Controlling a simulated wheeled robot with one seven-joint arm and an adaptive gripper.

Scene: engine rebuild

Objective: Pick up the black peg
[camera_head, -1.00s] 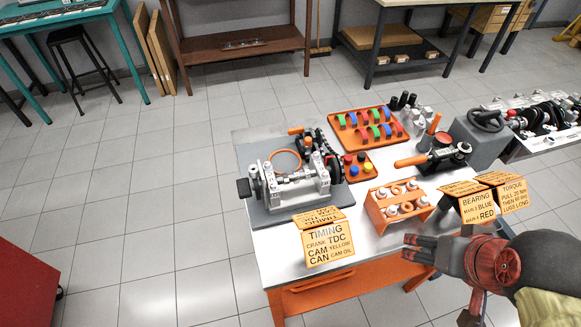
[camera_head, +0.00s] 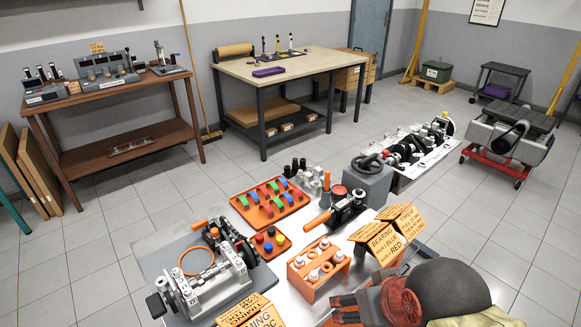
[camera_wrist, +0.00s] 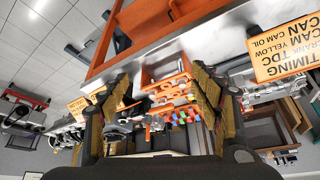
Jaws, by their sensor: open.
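A small orange tray (camera_head: 284,252) on the white table holds short round pegs in red, yellow and blue. Several taller black cylinders (camera_head: 294,167) stand at the table's back edge; I cannot tell which black piece is the task's peg. The black peg cannot be made out there.
An engine block (camera_head: 205,280) on a grey plate stands at the left. An orange rack (camera_head: 318,268) with white pieces and yellow sign cards (camera_head: 387,243) stand near my gripper. A tray of coloured shells (camera_head: 269,205) and a black-handled tool (camera_head: 345,208) lie behind.

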